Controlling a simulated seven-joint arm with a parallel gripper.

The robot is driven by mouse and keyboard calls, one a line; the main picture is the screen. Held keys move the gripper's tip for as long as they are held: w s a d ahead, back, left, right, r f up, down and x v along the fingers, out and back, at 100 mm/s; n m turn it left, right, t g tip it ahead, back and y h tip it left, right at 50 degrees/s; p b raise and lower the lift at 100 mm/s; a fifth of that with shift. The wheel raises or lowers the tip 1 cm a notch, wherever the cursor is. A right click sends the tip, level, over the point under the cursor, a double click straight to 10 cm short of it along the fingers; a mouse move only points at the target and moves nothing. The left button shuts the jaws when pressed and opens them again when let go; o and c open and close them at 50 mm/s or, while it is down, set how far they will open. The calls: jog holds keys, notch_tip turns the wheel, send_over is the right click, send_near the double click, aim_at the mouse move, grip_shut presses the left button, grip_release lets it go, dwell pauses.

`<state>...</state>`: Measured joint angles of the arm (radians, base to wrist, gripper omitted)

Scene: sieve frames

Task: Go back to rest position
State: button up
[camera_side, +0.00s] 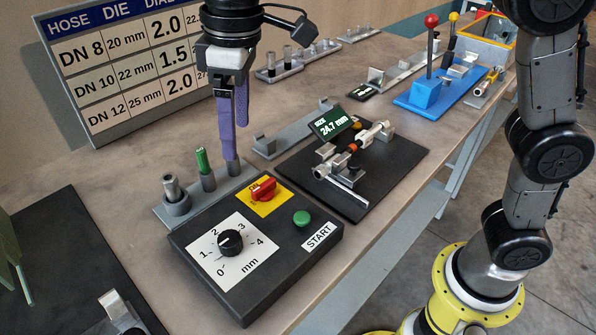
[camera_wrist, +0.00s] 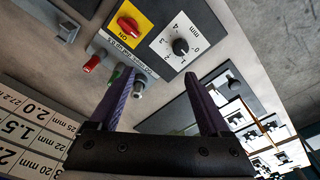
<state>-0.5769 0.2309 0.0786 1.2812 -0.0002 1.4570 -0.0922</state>
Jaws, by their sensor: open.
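My gripper (camera_side: 231,156) hangs with its purple fingers pointing down over the small post rack (camera_side: 187,212) behind the control box. In the wrist view my gripper (camera_wrist: 158,76) has its two fingers spread apart with nothing between the tips. The rack carries a grey post (camera_side: 172,187), a green-topped post (camera_side: 203,162) and a third post partly hidden behind my fingers in the side view. The third has a red top (camera_wrist: 92,62) in the wrist view. Whether a fingertip touches a post I cannot tell.
The black control box (camera_side: 290,262) has a dial, red switch and green button. A measuring fixture (camera_side: 400,175) with a "24.7 mm" display stands right of it. A blue lever block (camera_side: 432,95) is farther back. A hose die chart (camera_side: 125,60) stands behind.

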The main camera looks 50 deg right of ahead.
jog(key=s+d+r+m+t, duration=0.1)
jog(key=s+d+r+m, duration=0.1)
jog(key=s+d, duration=0.5)
jog(key=s+d+r+m+t, duration=0.2)
jog(key=s+d, duration=0.1)
jog(key=d, duration=0.8)
jog(key=s+d+f+m+t, duration=0.1)
jog(key=s+d+f+m, duration=0.2)
jog(key=s+d+f, duration=0.3)
jog(key=s+f, duration=0.4)
jog(key=f, duration=0.2)
jog(key=shift+s+m+t+h, duration=0.15)
jog(key=shift+m+t+h, duration=0.15)
jog(key=shift+t, duration=0.1)
